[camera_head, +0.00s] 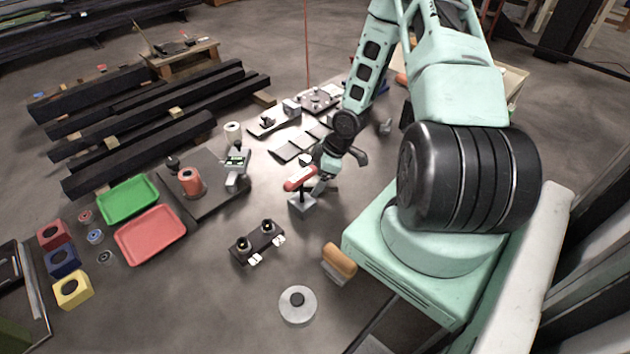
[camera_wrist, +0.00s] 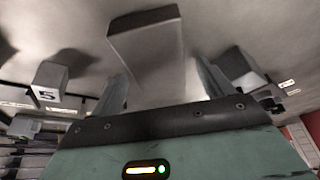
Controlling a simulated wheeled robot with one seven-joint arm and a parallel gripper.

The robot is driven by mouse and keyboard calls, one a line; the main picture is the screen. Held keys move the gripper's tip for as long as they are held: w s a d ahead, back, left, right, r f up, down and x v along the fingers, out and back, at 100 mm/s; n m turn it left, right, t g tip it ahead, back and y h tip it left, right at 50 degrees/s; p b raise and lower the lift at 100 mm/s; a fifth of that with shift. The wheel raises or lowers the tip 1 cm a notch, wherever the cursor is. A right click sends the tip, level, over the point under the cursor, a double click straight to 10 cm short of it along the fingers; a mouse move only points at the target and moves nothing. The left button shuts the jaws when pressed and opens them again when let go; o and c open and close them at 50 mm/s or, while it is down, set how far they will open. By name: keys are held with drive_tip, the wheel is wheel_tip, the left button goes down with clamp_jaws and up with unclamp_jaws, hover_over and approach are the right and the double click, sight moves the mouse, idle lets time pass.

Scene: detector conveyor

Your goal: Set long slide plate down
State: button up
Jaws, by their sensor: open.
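My gripper (camera_head: 323,178) is low over the floor area in the middle of the head view, beside a red-topped stand (camera_head: 300,181). In the wrist view its two fingers (camera_wrist: 162,80) are spread apart. A grey block with a brownish edge (camera_wrist: 146,48) shows beyond and between them; I cannot tell whether they touch it. Flat dark plates (camera_head: 291,149) lie beyond my gripper in the head view. I cannot tell which piece is the long slide plate. My arm hides part of the area to the right.
A dark plate with two knobs (camera_head: 257,243) lies in front, near a round grey disc (camera_head: 298,305) and an orange-brown piece (camera_head: 339,261). Green (camera_head: 128,199) and red (camera_head: 150,235) trays are at left. Black beams (camera_head: 140,152) lie behind them. Floor shows between these things.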

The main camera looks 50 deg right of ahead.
clamp_jaws()
drive_tip(key=shift+w, duration=0.1)
drive_tip(key=shift+r, duration=0.1)
